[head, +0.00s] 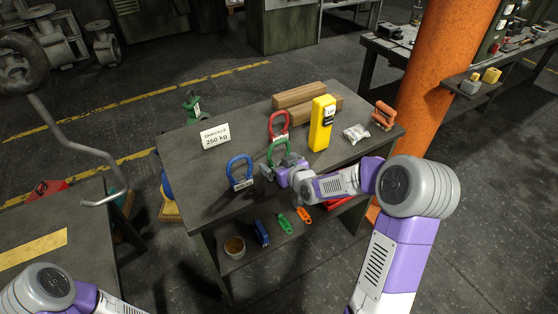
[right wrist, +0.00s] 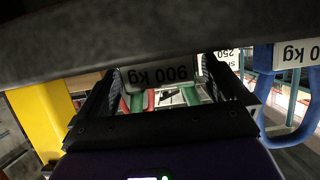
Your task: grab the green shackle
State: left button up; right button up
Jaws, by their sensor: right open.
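The green shackle (head: 279,147) stands on the dark workbench (head: 206,191), between the red shackle (head: 278,122) behind it and the blue shackle (head: 239,169) at its left. My right gripper (head: 277,172) is open at the near side of the green shackle and partly covers its lower part. In the right wrist view, which looks upside down, a "900 kg" plate (right wrist: 160,74) and part of the green shackle (right wrist: 191,95) show between the open fingers (right wrist: 165,95). I cannot tell whether the fingers touch it. My left gripper is out of view.
A yellow block-shaped device (head: 321,124) stands right of the green shackle. Behind are wooden blocks (head: 300,95) and a "SHACKLE 250 kg" sign (head: 215,136). A clear bag (head: 356,133) and an orange item (head: 384,115) lie to the right. An orange pillar (head: 436,75) rises beyond.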

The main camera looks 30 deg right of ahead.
jog(key=shift+r, duration=0.1)
jog(key=c, duration=1.2)
jog(key=shift+r, duration=0.1)
jog(key=shift+c, duration=0.2)
